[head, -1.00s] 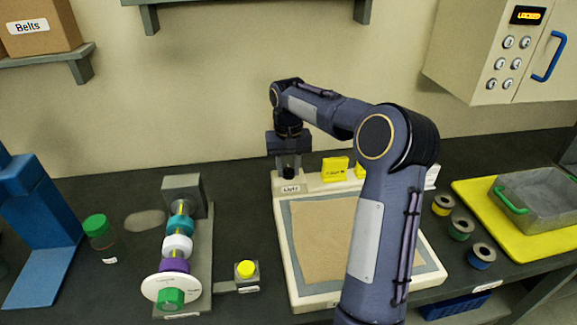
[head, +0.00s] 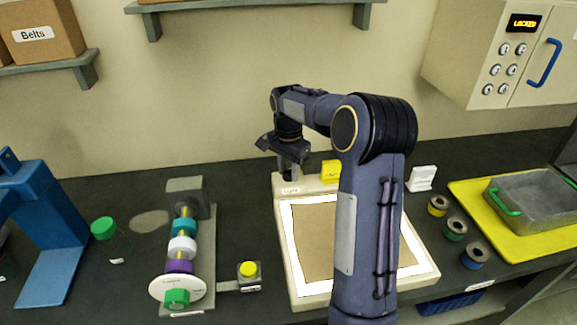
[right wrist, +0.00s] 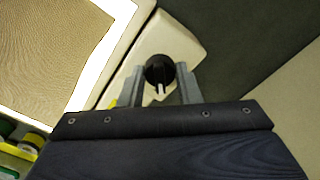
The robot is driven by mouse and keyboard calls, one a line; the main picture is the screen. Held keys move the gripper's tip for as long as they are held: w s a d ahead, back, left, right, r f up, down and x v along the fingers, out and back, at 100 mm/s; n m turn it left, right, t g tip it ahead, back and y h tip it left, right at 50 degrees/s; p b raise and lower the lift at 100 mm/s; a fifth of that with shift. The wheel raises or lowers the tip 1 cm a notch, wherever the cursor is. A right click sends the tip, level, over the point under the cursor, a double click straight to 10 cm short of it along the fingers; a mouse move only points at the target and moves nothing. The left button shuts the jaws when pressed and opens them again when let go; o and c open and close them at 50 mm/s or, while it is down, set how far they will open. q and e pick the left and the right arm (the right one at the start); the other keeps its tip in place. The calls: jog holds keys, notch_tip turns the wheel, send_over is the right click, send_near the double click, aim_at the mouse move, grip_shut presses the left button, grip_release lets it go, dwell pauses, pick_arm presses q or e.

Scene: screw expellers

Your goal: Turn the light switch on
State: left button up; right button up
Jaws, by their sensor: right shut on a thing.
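The light switch is a round black knob (right wrist: 158,70) on the back left corner of a cream light box (head: 284,238), beside a "Light" label (head: 291,190). My right gripper (head: 289,170) points down at that corner, and its fingers hide most of the knob in the head view. In the right wrist view the two fingers (right wrist: 160,84) are shut on the knob from both sides. A white pointer mark shows on the knob. The light box's panel (head: 412,258) glows white around a brown sheet (head: 316,240). My left gripper is not in view.
A yellow block (head: 331,171) stands at the box's back edge. To the right are small spools (head: 455,229) and a metal tray (head: 537,199) on a yellow mat (head: 470,200).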

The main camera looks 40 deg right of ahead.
aim_at(289, 170)
jog(key=shift+m+p, duration=0.3)
jog(key=shift+m, duration=0.8)
jog(key=o, duration=1)
notch_tip(289, 170, up, 7)
jog(key=shift+r, duration=0.4)
